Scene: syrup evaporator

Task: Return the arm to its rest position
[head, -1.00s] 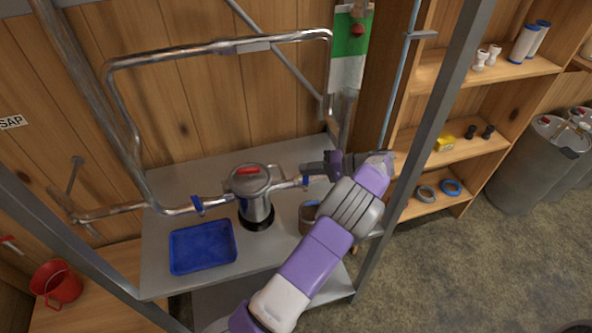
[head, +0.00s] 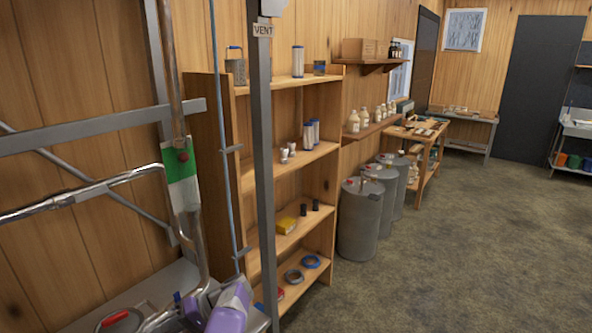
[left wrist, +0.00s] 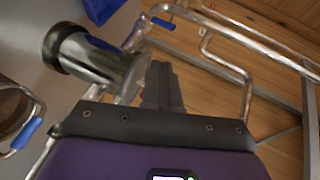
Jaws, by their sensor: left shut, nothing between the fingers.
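My left arm shows at the bottom edge of the head view as a purple and white link (head: 230,308), beside the steel pipework and a grey post. Its fingertips cannot be made out there. In the left wrist view my left gripper (left wrist: 162,85) has its dark fingers together, with nothing between them. A steel canister (left wrist: 85,55) with pipes lies just left of the fingers in that view. My right gripper is in neither view.
A grey upright post (head: 262,170) stands close to my arm. Behind it is a wooden shelf (head: 300,160) with filters, rings and a yellow item. Grey drums (head: 360,220) stand beyond. The floor (head: 460,260) at right is clear. A blue-handled cup (left wrist: 14,112) and blue tray (left wrist: 98,10) show in the wrist view.

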